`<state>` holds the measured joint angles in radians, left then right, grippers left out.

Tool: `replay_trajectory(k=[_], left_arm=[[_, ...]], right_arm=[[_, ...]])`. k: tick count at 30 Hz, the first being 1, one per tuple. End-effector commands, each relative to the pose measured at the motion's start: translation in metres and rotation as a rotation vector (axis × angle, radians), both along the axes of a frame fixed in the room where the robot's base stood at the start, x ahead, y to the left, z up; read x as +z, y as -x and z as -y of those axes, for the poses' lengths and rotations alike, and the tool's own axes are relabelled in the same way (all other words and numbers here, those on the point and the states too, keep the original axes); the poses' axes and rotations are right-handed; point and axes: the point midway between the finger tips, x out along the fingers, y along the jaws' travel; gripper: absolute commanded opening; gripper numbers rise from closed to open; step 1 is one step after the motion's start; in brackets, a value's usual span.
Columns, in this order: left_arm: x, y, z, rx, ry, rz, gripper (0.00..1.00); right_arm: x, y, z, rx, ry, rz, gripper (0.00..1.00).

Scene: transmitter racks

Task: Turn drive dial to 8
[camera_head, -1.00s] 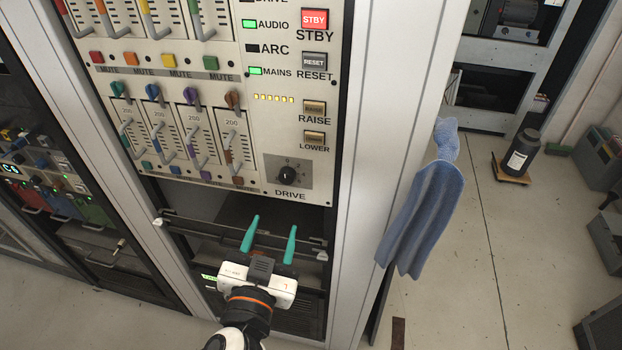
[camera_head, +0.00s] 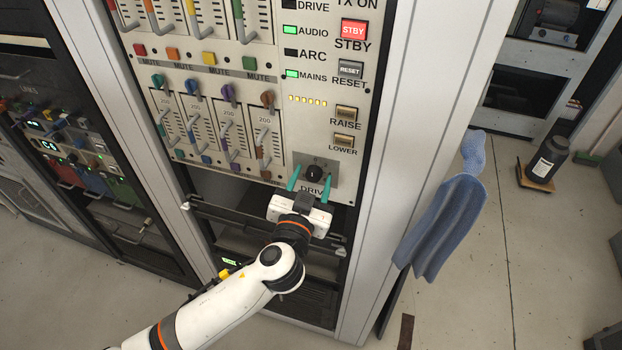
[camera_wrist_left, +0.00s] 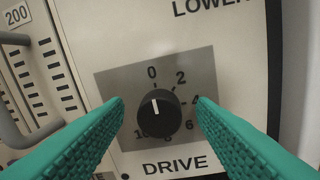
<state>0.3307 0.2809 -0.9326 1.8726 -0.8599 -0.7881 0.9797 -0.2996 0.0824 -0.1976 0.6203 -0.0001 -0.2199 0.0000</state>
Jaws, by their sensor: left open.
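The drive dial is a small black round knob (camera_head: 314,173) on a grey plate at the lower right of the rack panel. In the left wrist view the knob (camera_wrist_left: 159,114) carries a white pointer line directed at about 0. Numbers 0, 2, 4, 6, 8 and 10 ring it, with 8 partly hidden by its lower edge. My left gripper (camera_head: 311,183) is open, its green fingertips on either side of the dial. In the left wrist view gaps show between the knob and both fingers (camera_wrist_left: 161,105). My right gripper is not in view.
RAISE (camera_head: 346,112) and LOWER (camera_head: 343,139) buttons sit just above the dial. Fader levers (camera_head: 227,130) stick out to its left. A blue cloth (camera_head: 446,212) hangs on the rack's right side. A drawer handle bar (camera_head: 250,225) lies below the panel.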

Motion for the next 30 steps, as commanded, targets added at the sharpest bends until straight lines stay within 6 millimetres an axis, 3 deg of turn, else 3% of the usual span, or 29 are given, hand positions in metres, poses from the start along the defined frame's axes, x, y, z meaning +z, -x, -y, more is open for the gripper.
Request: replay_trajectory(k=[5, 12, 13, 23, 30], left_arm=[[-0.0001, 0.0002, 0.0001, 0.0, 0.0, 0.0, 0.48], [0.0, 0.0003, 0.0001, 0.0, 0.0, 0.0, 0.09], [0.0, 0.0003, 0.0, 0.0, -0.001, 0.0, 0.07], [-0.0005, 0.0005, 0.0002, 0.0, -0.05, 0.017, 0.07], [-0.0012, 0.0004, 0.0001, 0.002, -0.198, 0.066, 0.07]], right_arm=[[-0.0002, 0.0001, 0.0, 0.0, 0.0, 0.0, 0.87], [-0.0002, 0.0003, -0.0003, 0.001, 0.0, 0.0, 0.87], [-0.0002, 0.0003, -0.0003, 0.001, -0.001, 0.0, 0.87], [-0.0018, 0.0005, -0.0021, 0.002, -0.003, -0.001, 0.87], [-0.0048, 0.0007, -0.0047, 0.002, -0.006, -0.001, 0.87]])
